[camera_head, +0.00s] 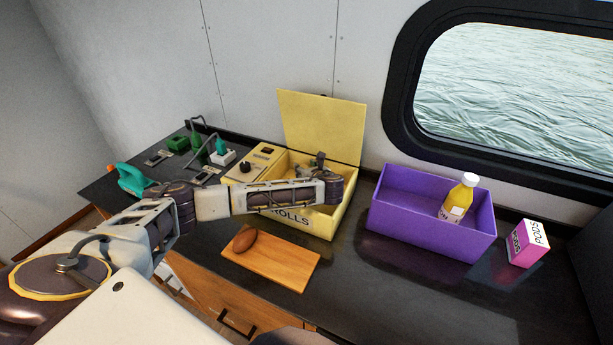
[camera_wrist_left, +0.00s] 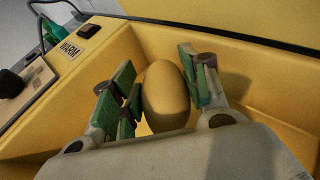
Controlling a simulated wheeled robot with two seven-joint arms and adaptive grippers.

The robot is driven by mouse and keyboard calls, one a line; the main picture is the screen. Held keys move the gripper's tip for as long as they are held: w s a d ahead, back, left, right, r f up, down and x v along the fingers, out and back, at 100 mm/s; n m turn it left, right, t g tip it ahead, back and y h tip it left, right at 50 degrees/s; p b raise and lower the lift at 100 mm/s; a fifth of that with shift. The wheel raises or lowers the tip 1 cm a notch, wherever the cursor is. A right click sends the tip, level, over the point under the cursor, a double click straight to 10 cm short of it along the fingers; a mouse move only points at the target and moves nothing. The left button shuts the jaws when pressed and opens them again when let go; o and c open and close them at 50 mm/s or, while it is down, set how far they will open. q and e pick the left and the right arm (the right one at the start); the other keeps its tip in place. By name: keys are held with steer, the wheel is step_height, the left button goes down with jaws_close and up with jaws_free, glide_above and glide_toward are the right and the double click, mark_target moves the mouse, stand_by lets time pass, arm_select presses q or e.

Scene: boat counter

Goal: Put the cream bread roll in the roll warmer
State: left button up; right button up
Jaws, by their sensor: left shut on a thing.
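The roll warmer (camera_head: 322,223) is a yellow box marked ROLLS, with its yellow lid (camera_head: 320,125) standing open at the back. My left arm reaches across its front, and my left gripper (camera_head: 319,166) is at the box's opening. In the left wrist view, the cream bread roll (camera_wrist_left: 167,97) is between the green-padded fingers of the left gripper (camera_wrist_left: 158,66), which is shut on it. The yellow walls of the warmer (camera_wrist_left: 250,65) surround the fingers there. In the head view I cannot make out the cream roll. My right gripper is not in view.
A brown roll (camera_head: 244,240) lies on a wooden board (camera_head: 280,262) in front of the warmer. To the right stand a purple bin (camera_head: 425,233) holding a yellow bottle (camera_head: 459,196), and a pink-and-white box (camera_head: 528,243). Plugs and a white socket block (camera_head: 222,157) sit at the left.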

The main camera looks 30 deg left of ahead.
arm_select(q)
steer(key=shift+f, duration=1.4)
steer(key=shift+w+f+p, duration=0.2)
steer(key=shift+f+p, duration=0.1)
steer(key=shift+f, duration=0.1)
steer(key=o, duration=1)
steer(key=shift+b+v, duration=0.4)
steer(key=shift+v, duration=3.4)
